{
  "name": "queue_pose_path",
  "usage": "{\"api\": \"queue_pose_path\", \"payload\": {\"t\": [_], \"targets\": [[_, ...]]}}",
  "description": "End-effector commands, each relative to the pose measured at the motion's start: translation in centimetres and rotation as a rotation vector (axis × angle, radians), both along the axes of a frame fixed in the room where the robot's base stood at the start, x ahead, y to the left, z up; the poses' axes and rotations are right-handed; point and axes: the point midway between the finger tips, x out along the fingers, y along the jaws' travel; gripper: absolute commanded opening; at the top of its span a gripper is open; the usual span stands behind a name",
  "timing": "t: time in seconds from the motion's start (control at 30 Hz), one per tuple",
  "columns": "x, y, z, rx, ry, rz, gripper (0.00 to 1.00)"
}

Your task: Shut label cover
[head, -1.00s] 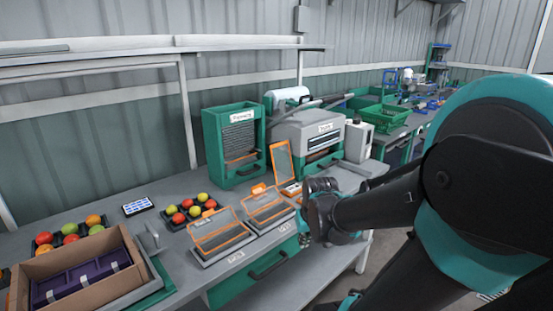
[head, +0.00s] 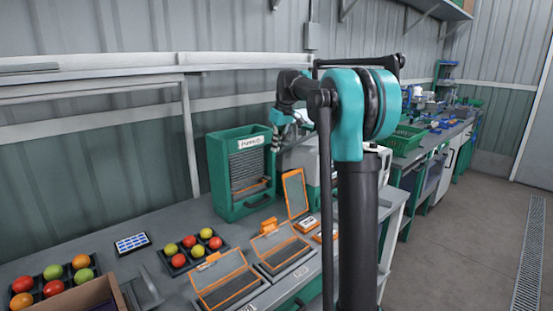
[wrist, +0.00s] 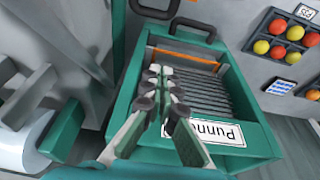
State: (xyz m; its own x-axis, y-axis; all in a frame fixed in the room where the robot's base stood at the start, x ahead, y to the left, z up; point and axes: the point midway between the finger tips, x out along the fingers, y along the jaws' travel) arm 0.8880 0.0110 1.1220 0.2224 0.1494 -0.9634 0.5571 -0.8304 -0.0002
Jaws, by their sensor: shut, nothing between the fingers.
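Several clear covers with orange frames are on the bench in the head view. One cover (head: 295,194) stands up steeply, behind a small base holding white pieces (head: 308,225). I cannot read which one is the label cover. My gripper (head: 276,147) is shut and empty, up beside the green Punnets box, away from the covers. In the wrist view my gripper (wrist: 162,72) is over that box, and the covers are not clearly seen.
The green Punnets box (head: 228,203) stands at the back wall and also shows in the wrist view (wrist: 262,152). A tomato tray (head: 168,259) and a blue-and-white pad (head: 132,243) lie to the left. A grey machine is partly hidden behind my arm.

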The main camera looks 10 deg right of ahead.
Motion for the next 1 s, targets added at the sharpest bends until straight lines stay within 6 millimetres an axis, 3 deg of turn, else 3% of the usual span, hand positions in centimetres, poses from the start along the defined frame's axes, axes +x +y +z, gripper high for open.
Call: {"api": "queue_pose_path", "payload": {"t": [0.53, 0.7, 1.0], "targets": [[2.1, 1.5, -9.5, 0.0, 0.0, -0.001, 0.0], [-0.2, -0.1, -9.0, 0.0, 0.0, -0.003, 0.0], [-1.3, -0.8, -8.8, 0.0, 0.0, -0.002, 0.0]]}}
